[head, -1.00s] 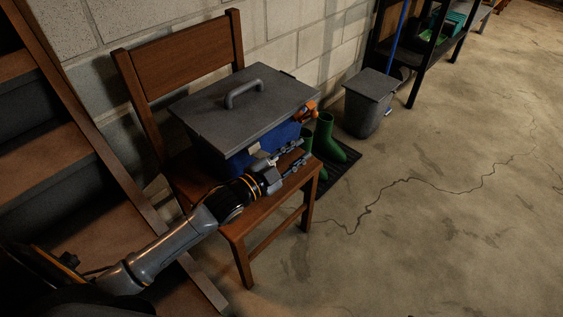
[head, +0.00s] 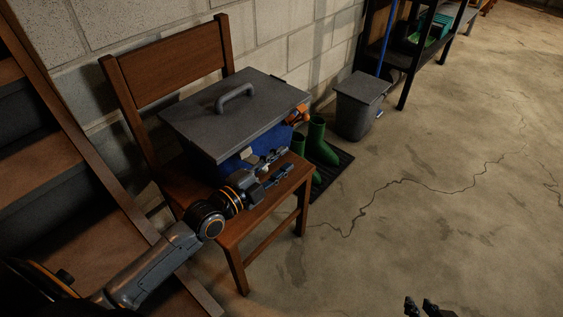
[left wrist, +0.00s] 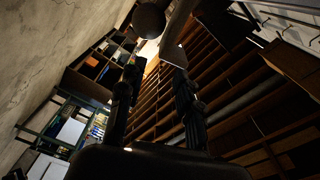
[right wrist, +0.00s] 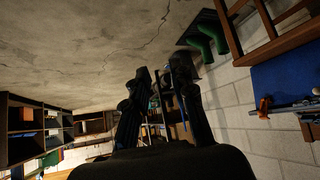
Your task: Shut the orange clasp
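The orange clasp (head: 297,115) is on the right end of the blue box (head: 228,168), below its grey lid (head: 235,110), and sticks outward from the wall. It also shows in the right wrist view (right wrist: 264,108). The lid lies on the box, which stands on a wooden chair. My left gripper (head: 283,164) is open and empty, in front of the box near the chair seat's front edge, apart from the clasp. My right gripper (head: 424,304) is at the bottom edge of the head view, far from the box. Its fingers stand apart and empty in the right wrist view (right wrist: 162,85).
The wooden chair (head: 262,211) stands beside wooden stairs (head: 70,190). Green boots (head: 318,145) on a dark mat and a grey bin (head: 360,105) stand right of it. A dark shelf (head: 425,50) is behind. The concrete floor (head: 430,190) is open at right.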

